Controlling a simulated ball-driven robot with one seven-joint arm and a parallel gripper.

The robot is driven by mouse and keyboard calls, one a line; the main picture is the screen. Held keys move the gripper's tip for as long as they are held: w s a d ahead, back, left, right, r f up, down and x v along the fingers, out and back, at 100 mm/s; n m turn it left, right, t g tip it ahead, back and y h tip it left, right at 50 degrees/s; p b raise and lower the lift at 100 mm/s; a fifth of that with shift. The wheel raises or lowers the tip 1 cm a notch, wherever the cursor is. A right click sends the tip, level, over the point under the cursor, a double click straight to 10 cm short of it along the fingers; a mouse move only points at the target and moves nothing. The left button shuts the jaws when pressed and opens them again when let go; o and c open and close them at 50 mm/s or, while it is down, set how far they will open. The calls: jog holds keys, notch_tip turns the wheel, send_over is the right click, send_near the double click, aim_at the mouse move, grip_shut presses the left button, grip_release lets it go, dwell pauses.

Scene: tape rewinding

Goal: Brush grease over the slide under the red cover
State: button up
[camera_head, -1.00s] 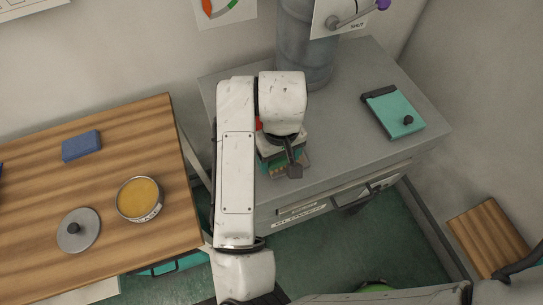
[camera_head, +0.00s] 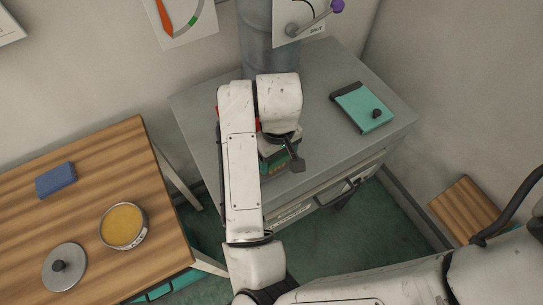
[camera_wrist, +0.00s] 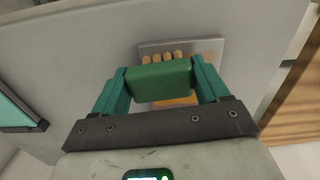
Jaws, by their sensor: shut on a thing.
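My gripper (camera_wrist: 160,88) is shut on a green block-shaped handle (camera_wrist: 160,77), likely the brush, seen in the wrist view between its teal fingers. Several tan tufts or studs show just beyond the handle, over a grey metal plate (camera_wrist: 205,47), perhaps the slide. An orange-tan patch shows below the handle. Whether the brush touches the plate cannot be told. In the head view my gripper (camera_head: 280,155) is low over the grey cabinet, and my arm hides much there. A bit of red (camera_head: 221,116), perhaps the red cover, shows beside my arm. The open grease tin (camera_head: 123,225) stands on the wooden table.
The grey cabinet top (camera_head: 330,70) carries a teal cover with a black knob (camera_head: 362,108) at right. A grey column (camera_head: 268,40) stands behind. The wooden table (camera_head: 95,165) at left holds a blue block (camera_head: 55,180) and a round grey lid (camera_head: 63,267).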

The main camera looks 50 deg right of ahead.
jog(key=shift+s+d, duration=0.2)
jog(key=shift+d, duration=0.35)
jog(key=shift+s+d, duration=0.2)
jog(key=shift+d, duration=0.3)
jog(key=shift+a, duration=0.1)
jog(key=shift+w+a+r, duration=0.1)
jog(key=shift+w+a, duration=0.2)
jog(key=shift+a, duration=0.45)
jog(key=shift+w+a, duration=0.25)
jog(key=shift+a, duration=0.5)
jog(key=shift+w+a+f+b, duration=0.1)
jog(key=shift+w+a+b, duration=0.3)
jog(key=shift+a, duration=0.6)
jog(key=shift+w+a+f+b, duration=0.1)
jog(key=shift+w+a+b, duration=0.25)
jog(key=shift+a, duration=0.7)
jog(key=shift+w+a+b, duration=0.25)
jog(key=shift+a+b, duration=0.2)
jog(key=shift+a, duration=0.55)
notch_tip(320, 180, up, 6)
jog(key=p, duration=0.6)
